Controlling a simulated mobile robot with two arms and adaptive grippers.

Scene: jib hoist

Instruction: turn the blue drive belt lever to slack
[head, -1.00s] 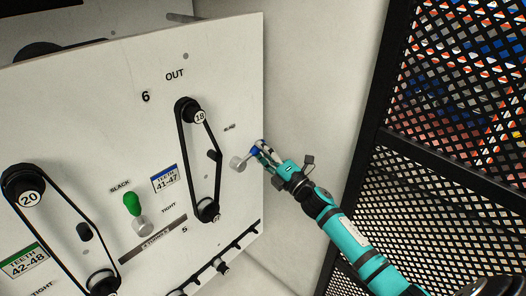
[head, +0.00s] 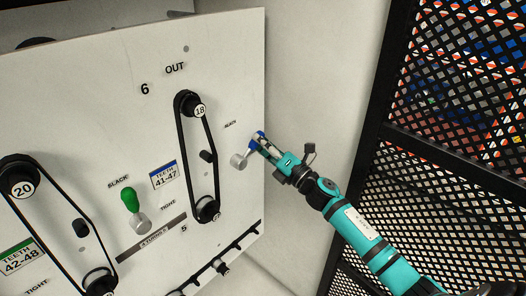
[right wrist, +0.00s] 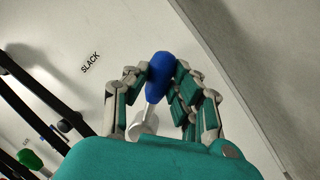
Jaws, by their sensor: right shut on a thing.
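The blue drive belt lever (head: 258,136) sits on the right part of the white panel (head: 105,110), with its grey pivot hub (head: 239,161) at its lower left. Its blue knob points up and to the right of the hub. In the right wrist view the blue knob (right wrist: 161,68) is between the fingers. My right gripper (head: 261,143) is shut on the blue lever. The SLACK label (head: 230,125) lies up and left of the knob, and also shows in the right wrist view (right wrist: 90,62). My left gripper is not in view.
A green lever (head: 129,198) stands to the left between its own SLACK and TIGHT labels. Black belts run on pulleys, one pulley marked 18 (head: 199,110) and one marked 20 (head: 22,187). A black mesh fence (head: 455,170) stands close on the right.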

